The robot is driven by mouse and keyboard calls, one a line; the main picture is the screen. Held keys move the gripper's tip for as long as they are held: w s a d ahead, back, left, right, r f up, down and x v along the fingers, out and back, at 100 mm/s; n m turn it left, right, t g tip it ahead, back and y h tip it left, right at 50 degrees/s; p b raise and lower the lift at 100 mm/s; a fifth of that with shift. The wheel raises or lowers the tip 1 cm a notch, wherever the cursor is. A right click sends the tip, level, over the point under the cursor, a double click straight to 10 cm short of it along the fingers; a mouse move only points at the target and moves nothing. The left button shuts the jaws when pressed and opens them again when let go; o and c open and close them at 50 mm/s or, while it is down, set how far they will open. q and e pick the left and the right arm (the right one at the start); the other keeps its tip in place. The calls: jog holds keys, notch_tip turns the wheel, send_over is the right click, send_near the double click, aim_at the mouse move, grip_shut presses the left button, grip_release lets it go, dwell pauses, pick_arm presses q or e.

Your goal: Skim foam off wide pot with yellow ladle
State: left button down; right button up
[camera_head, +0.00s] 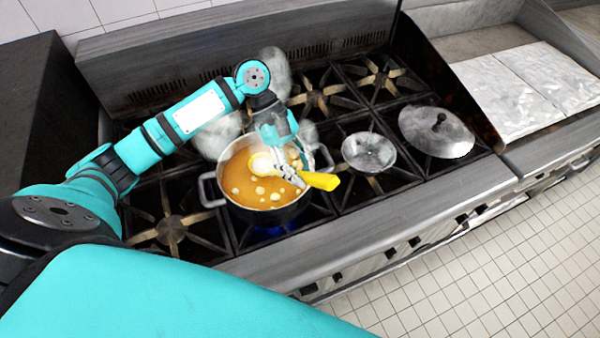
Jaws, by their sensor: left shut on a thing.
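The wide pot (208,190) stands on a front burner of the stove with a blue flame under it. It holds orange-brown liquid with several pale foam patches (276,197) on top. My left gripper (287,172) is over the pot's right part, shut on the yellow ladle (322,181). The ladle's yellow handle points right, past the pot's rim. A pale round shape at the liquid's left middle looks like the ladle's bowl; I cannot tell how deep it sits. My right gripper is not in view.
A small metal bowl (369,152) sits on the burners right of the pot. A lid with a black knob (436,131) lies farther right. Pale steam rises around the pot. A metal counter (530,85) is at the far right.

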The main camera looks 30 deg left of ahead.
pick_arm(q)
jog(key=shift+r, duration=4.2)
